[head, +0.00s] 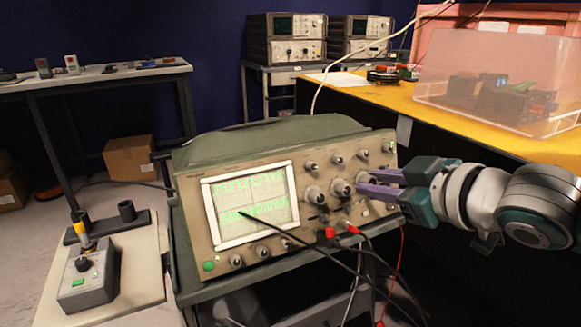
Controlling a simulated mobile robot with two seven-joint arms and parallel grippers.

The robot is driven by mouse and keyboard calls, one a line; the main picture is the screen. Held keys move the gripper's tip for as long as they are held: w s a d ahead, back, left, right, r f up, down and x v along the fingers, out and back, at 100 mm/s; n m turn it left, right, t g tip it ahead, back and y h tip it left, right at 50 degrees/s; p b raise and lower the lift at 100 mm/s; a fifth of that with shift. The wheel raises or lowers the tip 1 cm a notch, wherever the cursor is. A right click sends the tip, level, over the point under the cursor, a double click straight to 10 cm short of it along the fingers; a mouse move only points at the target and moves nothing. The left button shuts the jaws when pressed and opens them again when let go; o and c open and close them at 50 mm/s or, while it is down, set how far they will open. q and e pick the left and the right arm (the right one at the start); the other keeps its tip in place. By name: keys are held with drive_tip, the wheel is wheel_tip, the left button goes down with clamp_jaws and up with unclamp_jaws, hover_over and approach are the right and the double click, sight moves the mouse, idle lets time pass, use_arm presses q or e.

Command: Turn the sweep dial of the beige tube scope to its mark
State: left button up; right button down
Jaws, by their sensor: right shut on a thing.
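The beige tube scope (235,168) stands tilted on a dark cart in the middle of the head view. Its lit screen (250,205) shows green traces, and rows of knobs sit to the right of it. My right gripper (363,184) comes in from the right. Its purple fingers are shut on a large grey knob, the sweep dial (342,188), on the right part of the panel. The fingers hide part of the dial, and its mark is too small to make out. My left gripper is not in view.
Black and red leads (345,250) hang from the scope's front below the dial. A clear plastic bin (500,85) sits on the yellow bench (395,95) behind my right arm. A grey knob box (88,278) stands on a board at the left.

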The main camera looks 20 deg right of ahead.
drive_tip(key=c, duration=1)
unclamp_jaws()
drive_tip(key=shift+o, duration=0.2)
drive_tip(key=shift+s+r, duration=0.25)
drive_tip(key=shift+s, duration=0.2)
drive_tip(key=p+v, duration=0.3)
drive_tip(key=v, duration=0.6)
drive_tip(key=s+a+r+m+g+p, duration=0.2)
drive_tip(key=s+a+r+g+p, duration=0.3)
drive_tip(key=s+r+p, duration=0.35)
drive_tip(key=s+a+r+m+g+p, duration=0.2)
drive_tip(key=s+a+r+g+p, duration=0.35)
drive_tip(key=s+p, duration=0.45)
wheel_tip(320, 180, up, 36)
drive_tip(key=p, duration=3.7)
drive_tip(key=shift+w+f+t+h, duration=0.25)
drive_tip(key=shift+w+t+h, duration=0.05)
drive_tip(key=shift+t+h, duration=0.1)
